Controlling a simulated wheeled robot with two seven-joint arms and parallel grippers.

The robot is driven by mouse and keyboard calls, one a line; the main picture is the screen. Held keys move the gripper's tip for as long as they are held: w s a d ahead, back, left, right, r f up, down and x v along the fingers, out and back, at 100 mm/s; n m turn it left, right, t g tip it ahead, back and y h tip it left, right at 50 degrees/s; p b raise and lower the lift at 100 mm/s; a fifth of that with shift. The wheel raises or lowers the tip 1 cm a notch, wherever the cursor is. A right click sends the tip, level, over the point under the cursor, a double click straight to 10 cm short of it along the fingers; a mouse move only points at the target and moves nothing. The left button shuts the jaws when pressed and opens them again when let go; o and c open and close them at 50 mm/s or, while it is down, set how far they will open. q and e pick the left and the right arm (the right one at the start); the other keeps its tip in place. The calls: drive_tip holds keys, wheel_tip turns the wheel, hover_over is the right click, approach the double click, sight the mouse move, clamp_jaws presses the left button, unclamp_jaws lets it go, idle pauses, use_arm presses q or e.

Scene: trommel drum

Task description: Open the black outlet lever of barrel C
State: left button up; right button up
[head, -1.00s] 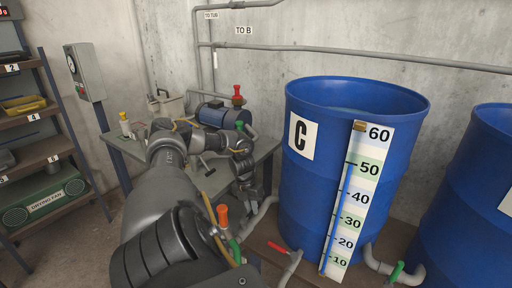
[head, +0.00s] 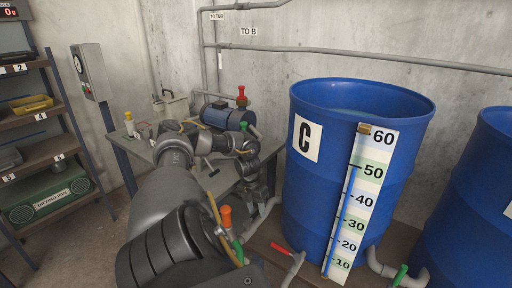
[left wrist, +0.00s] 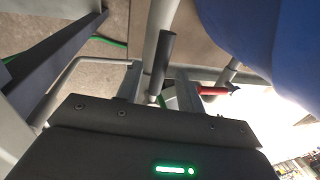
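Barrel C (head: 310,190) is a tall blue drum with a white C label and a level scale, right of centre in the head view. In the left wrist view a black lever handle (left wrist: 164,62) stands near a grey pipe. My left gripper (left wrist: 160,90) appears open, with the lever's lower end between its fingers and gaps on both sides. In the head view my left gripper (head: 256,192) points down, left of the barrel. The black lever cannot be made out there. My right gripper is not in view.
A red-handled valve (head: 282,248) sits at the barrel's foot; a red lever (left wrist: 212,90) also shows in the left wrist view. A green-handled valve (head: 400,274) is at the right. A workbench (head: 200,182) with a blue motor (head: 225,117) stands behind my arm.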

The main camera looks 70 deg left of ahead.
use_arm(q)
wheel_tip(320, 180, up, 11)
drive_tip(key=s+a, duration=0.1)
drive_tip(key=shift+a+f, duration=0.2)
drive_tip(key=shift+a, duration=0.2)
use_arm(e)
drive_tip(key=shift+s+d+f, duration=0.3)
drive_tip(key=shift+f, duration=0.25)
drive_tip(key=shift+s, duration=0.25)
